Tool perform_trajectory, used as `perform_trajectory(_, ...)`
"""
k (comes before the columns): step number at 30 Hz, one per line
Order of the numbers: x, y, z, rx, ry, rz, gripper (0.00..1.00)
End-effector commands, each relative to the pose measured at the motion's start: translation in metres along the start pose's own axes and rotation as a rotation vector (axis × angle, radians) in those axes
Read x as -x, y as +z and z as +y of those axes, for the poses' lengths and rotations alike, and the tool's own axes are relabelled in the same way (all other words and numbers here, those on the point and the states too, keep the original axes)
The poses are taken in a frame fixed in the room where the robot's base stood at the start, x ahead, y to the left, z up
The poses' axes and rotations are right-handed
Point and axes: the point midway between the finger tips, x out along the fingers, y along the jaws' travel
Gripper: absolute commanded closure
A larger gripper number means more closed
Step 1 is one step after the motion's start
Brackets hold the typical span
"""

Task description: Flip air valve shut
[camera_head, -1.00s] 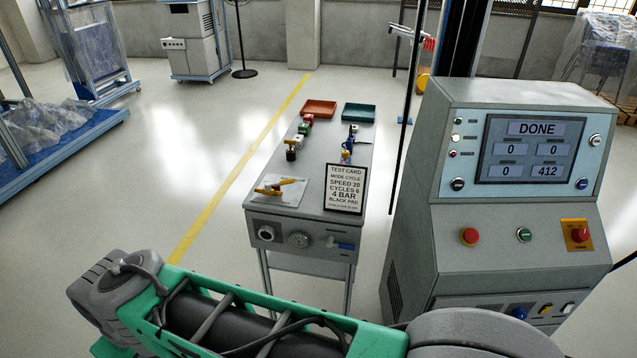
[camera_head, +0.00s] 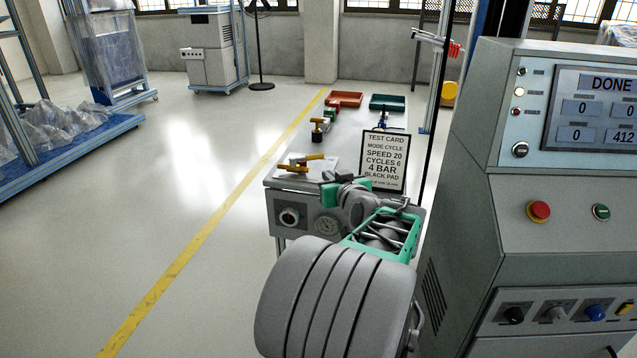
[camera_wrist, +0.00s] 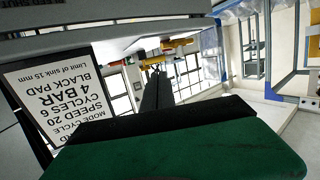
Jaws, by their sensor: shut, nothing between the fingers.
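The air valve is not visible now; my arm covers the right part of the bench's front panel, where a blue lever showed earlier. The panel's round knob (camera_head: 289,217) and gauge (camera_head: 327,225) show left of my arm. My gripper (camera_wrist: 156,72) is shut and empty in the wrist view, its dark fingers pointing away from the green palm. In the head view, its green hand is partly visible near the bench's front edge, but its fingertips cannot be made out. Whether it touches anything is unclear.
The test card (camera_head: 384,161) stands close behind my arm; it also shows upside down in the wrist view (camera_wrist: 64,92). A yellow-handled tool (camera_head: 300,165) lies on the bench (camera_head: 345,133). The control console (camera_head: 490,225) stands close on the right. Floor left is open.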

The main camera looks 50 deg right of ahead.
Motion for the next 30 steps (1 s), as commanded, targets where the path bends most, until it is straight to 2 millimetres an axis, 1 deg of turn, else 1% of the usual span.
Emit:
perform_trajectory(1, 0.001, 0.002, 0.01, -0.002, 0.014, 0.016, 1.0)
perform_trajectory(5, -0.009, -0.003, 0.012, -0.002, 0.017, 0.024, 1.0)
perform_trajectory(8, -0.027, -0.002, 0.011, -0.002, 0.015, 0.021, 1.0)
perform_trajectory(18, -0.102, -0.003, 0.012, -0.002, 0.015, 0.02, 1.0)
perform_trajectory(21, -0.119, -0.004, 0.013, -0.002, 0.016, 0.021, 1.0)
perform_trajectory(25, -0.133, -0.004, 0.013, -0.002, 0.016, 0.02, 1.0)
perform_trajectory(30, -0.137, -0.006, 0.014, -0.003, 0.018, 0.021, 1.0)
